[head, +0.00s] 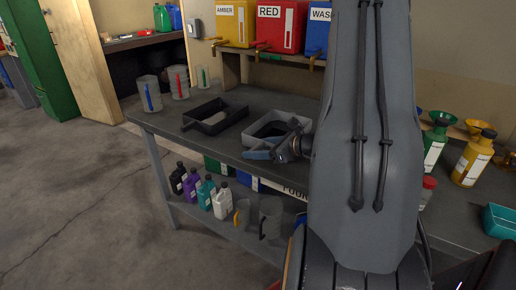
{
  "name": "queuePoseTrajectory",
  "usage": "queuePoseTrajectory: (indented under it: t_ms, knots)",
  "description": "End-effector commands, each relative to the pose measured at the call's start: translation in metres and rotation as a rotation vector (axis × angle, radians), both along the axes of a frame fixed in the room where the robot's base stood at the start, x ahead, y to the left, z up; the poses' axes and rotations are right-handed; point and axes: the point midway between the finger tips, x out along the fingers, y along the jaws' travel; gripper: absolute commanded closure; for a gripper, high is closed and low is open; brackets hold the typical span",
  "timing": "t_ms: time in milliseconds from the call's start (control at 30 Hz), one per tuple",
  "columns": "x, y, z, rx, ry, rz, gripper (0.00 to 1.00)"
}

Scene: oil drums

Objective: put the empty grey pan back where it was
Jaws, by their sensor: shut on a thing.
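The grey pan (301,121) is a shallow light-grey rectangular tray with a dark inside, level on or just above the workbench (190,137). I cannot tell whether its base touches the bench top. My gripper (262,153) is at the pan's near side, shut on its near wall. The gripper and my arm hide the pan's near right corner. I see no loose thing in the part of the pan that shows.
A black tray (237,107) stands just left of the pan. Clear jugs (149,94) stand at the bench's back left. Amber, red and blue containers (281,27) with taps sit on a shelf behind. Bottles (205,194) stand on the lower shelf. My arm blocks the bench's middle right.

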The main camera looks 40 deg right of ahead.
Motion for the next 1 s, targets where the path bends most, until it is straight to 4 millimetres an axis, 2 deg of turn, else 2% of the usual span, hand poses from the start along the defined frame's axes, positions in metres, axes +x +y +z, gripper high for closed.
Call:
queuePoseTrajectory:
  t_ms: [433, 467, 533, 567, 1000]
  knots:
    - [0.0004, -0.0003, -0.0066, -0.002, -0.001, 0.001, 0.99]
    - [0.0002, -0.0001, -0.0064, -0.001, 0.0, 0.0, 0.35]
    - [0.0, -0.0001, -0.0058, -0.001, 0.0, 0.0, 0.23]
    - [0.0, -0.0001, -0.0057, -0.001, 0.0, 0.0, 0.2]
    - [-0.0044, -0.0032, 0.0001, -0.002, -0.001, -0.002, 0.2]
